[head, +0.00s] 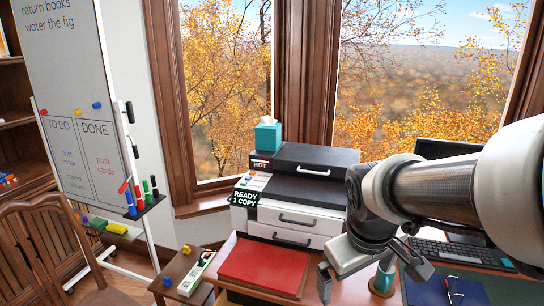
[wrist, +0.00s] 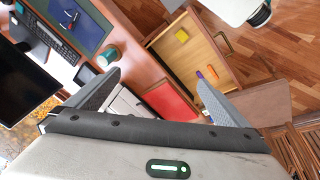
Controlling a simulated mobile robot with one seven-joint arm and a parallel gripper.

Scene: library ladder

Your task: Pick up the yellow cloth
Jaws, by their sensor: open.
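A small yellow piece (wrist: 182,36) lies in an open wooden drawer (wrist: 215,38) in the wrist view; it is too small to tell whether it is the cloth. My gripper (head: 372,276) is open and empty above the desk, beside the teal mug. Its two spread fingers also show in the wrist view (wrist: 159,80), with the drawer beyond them.
A teal mug (head: 383,277) stands close to my gripper. The printer (head: 300,190) with a tissue box (head: 268,135) on top is behind a red mat (head: 263,266). A monitor and keyboard (head: 460,254) are at right. A chair (head: 40,250) stands at left.

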